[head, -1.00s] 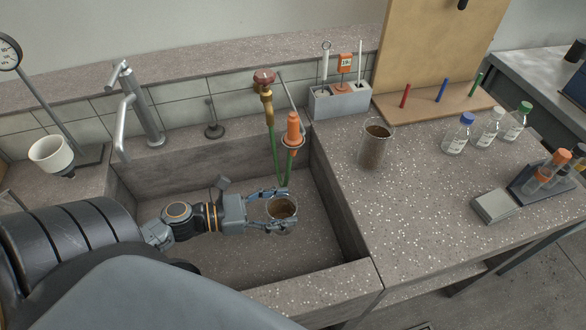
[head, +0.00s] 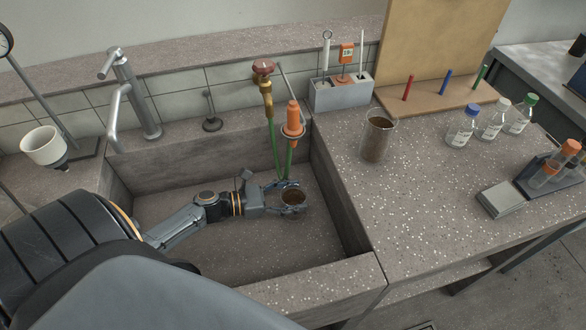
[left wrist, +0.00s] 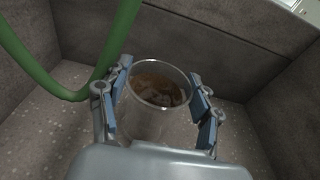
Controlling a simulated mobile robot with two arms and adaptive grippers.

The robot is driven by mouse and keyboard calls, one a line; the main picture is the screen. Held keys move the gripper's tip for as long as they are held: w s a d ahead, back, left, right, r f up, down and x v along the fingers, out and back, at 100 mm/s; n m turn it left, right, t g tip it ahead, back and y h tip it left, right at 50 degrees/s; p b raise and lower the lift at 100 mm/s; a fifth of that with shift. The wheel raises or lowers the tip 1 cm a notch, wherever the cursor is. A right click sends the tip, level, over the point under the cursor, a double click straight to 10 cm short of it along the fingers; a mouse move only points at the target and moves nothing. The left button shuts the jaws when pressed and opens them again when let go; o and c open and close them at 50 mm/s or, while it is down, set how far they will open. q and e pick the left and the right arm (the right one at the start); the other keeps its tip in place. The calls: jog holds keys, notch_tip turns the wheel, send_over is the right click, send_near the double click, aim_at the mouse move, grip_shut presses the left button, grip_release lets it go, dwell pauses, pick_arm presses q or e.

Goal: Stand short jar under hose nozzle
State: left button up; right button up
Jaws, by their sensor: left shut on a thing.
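The short jar (head: 292,198) is clear with brown contents. My left gripper (head: 290,197) is shut on it inside the sink, with a finger on each side. In the left wrist view the jar (left wrist: 155,108) is upright between the blue-padded fingers (left wrist: 160,108), its mouth open. The orange hose nozzle (head: 293,118) hangs in its holder at the back right of the sink, behind and above the jar. Its green hose (head: 272,145) drops into the sink and also passes close beside the gripper in the left wrist view (left wrist: 120,40). My right gripper is out of view.
The stone sink (head: 345,278) has walls close around my gripper. A taller jar with brown contents (head: 377,139) stands on the right counter. A tap (head: 130,95) rises at the back left.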

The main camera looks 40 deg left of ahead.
pick_arm(q)
jog(key=shift+f, duration=0.15)
jog(key=o, duration=1.2)
jog(key=shift+o, duration=0.2)
jog(key=shift+r, duration=0.25)
jog(key=shift+s+a, duration=0.15)
jog(key=shift+s, duration=0.1)
jog(key=p+v, duration=0.2)
jog(key=v, duration=0.9)
jog(key=shift+a+p, duration=0.2)
jog(key=shift+p, duration=0.2)
jog(key=shift+s+d, duration=0.1)
